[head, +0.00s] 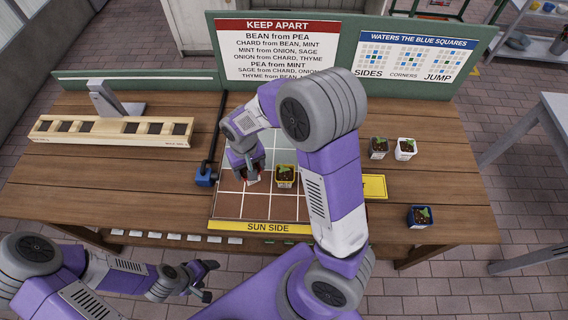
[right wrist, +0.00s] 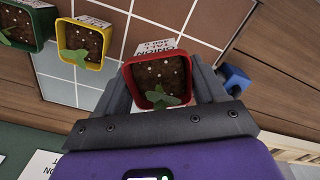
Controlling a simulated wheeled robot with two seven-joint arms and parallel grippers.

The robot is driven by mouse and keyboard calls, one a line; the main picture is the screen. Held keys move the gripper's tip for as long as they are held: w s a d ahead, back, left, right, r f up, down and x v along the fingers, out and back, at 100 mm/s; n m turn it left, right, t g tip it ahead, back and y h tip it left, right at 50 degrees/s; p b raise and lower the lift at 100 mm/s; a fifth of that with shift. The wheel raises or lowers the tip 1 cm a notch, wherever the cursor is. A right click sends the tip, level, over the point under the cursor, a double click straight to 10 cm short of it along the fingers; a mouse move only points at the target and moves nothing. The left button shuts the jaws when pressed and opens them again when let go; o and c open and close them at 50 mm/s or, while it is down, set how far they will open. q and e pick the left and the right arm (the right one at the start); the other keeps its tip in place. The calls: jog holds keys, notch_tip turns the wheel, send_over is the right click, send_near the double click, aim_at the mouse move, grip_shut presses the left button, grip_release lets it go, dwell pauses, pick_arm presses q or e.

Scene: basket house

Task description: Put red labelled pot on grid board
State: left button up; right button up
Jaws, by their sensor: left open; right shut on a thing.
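The red labelled pot (right wrist: 157,78) holds soil and a small seedling and sits between the fingers of my right gripper (right wrist: 160,82). In the head view only a sliver of the red pot (head: 253,179) shows under my right gripper (head: 246,172), at the left part of the grid board (head: 229,206). The pot is over or on the board; I cannot tell whether its base touches. The board also shows in the right wrist view (right wrist: 150,27). My left gripper (head: 208,281) is open and empty, in front of the table's near edge.
A yellow pot (head: 285,174) stands on the board right of my gripper; a green pot (right wrist: 28,24) is beyond it. A blue block (head: 205,178) with a black rod borders the board's left. Grey (head: 379,148), white (head: 405,149) and blue (head: 420,217) pots stand at right.

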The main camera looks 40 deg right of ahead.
pick_arm(q)
jog(key=shift+o, duration=0.3)
notch_tip(320, 180, down, 4)
jog(key=b, duration=0.3)
jog(key=shift+f, duration=0.1)
pick_arm(e)
jog(key=m, duration=0.1)
jog(key=d+r+m, duration=0.1)
jog(key=m, duration=0.1)
jog(key=w+d+r+m, duration=0.1)
jog(key=shift+r+m, duration=0.25)
jog(key=shift+m, duration=0.05)
jog(key=shift+d+r+m+b, duration=0.1)
jog(key=shift+r+m+b, duration=0.2)
jog(key=shift+m+b, duration=0.1)
jog(key=shift+s+d+f+m, duration=0.15)
jog(key=shift+f+m, duration=0.05)
jog(key=shift+m, duration=0.1)
pick_arm(q)
notch_tip(320, 180, down, 3)
jog(key=b, duration=0.2)
jog(key=shift+f+b, duration=0.15)
jog(key=shift+b, duration=0.25)
pick_arm(e)
notch_tip(320, 180, down, 9)
jog(key=shift+r, duration=0.1)
